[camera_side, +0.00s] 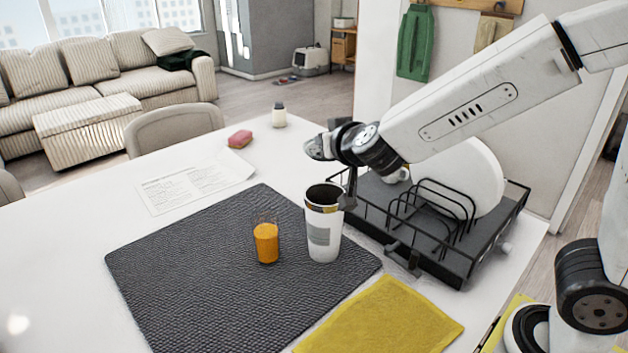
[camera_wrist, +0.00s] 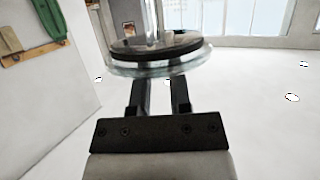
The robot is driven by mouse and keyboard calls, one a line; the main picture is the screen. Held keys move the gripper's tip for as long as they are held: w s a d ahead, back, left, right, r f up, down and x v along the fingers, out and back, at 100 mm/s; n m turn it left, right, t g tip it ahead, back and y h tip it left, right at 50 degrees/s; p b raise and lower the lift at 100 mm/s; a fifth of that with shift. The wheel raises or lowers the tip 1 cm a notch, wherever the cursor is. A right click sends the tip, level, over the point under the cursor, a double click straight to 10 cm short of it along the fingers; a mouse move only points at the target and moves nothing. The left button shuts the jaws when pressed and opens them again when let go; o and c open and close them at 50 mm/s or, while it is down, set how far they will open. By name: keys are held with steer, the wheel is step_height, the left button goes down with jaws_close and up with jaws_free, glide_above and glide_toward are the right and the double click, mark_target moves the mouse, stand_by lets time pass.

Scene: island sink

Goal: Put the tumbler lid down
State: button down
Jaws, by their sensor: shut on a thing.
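The tumbler lid (camera_wrist: 160,62) is a clear round disc with a dark ring and an upright clear piece on top. It is at the fingertips of my gripper (camera_wrist: 161,92), which is shut on it.
A glass of orange drink (camera_side: 266,243) stands left of the tumbler. A black dish rack (camera_side: 445,262) with a white plate (camera_side: 485,180) is at the right. A yellow cloth (camera_side: 385,320) lies in front.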

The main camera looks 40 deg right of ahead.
steer(key=shift+f, duration=4.8)
steer(key=shift+f, duration=0.15)
steer(key=c, duration=0.6)
jaws_free()
steer(key=shift+o, duration=0.2)
steer(key=v, duration=0.7)
steer(key=shift+s, duration=0.45)
